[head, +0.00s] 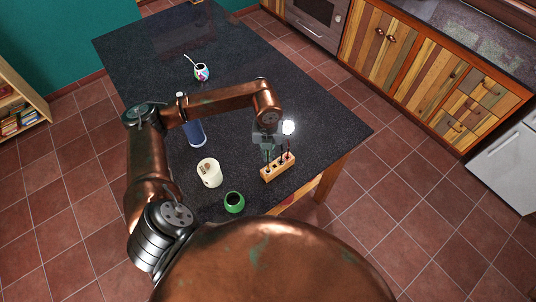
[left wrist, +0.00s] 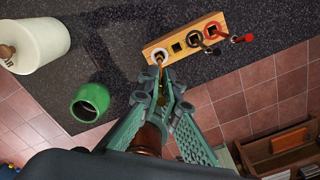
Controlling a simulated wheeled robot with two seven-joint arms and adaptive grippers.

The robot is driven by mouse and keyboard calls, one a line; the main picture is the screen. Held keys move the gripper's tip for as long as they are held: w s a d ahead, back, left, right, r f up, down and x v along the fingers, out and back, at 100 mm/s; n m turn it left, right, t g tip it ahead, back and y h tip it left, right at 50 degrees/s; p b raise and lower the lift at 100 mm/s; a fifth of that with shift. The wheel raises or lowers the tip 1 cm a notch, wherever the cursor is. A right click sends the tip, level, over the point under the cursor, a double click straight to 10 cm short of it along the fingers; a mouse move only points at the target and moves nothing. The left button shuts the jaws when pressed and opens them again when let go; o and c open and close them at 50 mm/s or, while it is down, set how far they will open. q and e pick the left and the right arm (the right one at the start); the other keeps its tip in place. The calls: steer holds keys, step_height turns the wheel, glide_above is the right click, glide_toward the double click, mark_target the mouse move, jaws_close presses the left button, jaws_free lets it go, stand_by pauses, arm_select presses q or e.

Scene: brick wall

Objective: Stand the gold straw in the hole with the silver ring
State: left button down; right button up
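The wooden block (head: 271,177) stands near the table's front right edge. In the left wrist view it has a silver-ringed hole (left wrist: 160,57) at its left end, then a square hole, a black ring with a black straw (left wrist: 212,50) and a red ring with a red straw (left wrist: 240,39). My left gripper (head: 267,152) is over the block's left end. In the left wrist view its fingertips (left wrist: 161,88) are closed around the gold straw (left wrist: 161,70), whose visible end meets the silver ring. I cannot tell how deep it sits. My right gripper is not in view.
A colourful gourd (head: 202,73) with a straw stands farther back. The dark table's (head: 140,50) far part is clear.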

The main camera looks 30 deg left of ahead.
arm_select(q)
steer(key=shift+f+b, duration=1.65)
steer(key=shift+f, duration=0.5)
steer(key=c, duration=2.1)
jaws_free()
steer(key=shift+r, duration=0.25)
step_height(320, 180, up, 12)
steer(key=shift+f, duration=0.2)
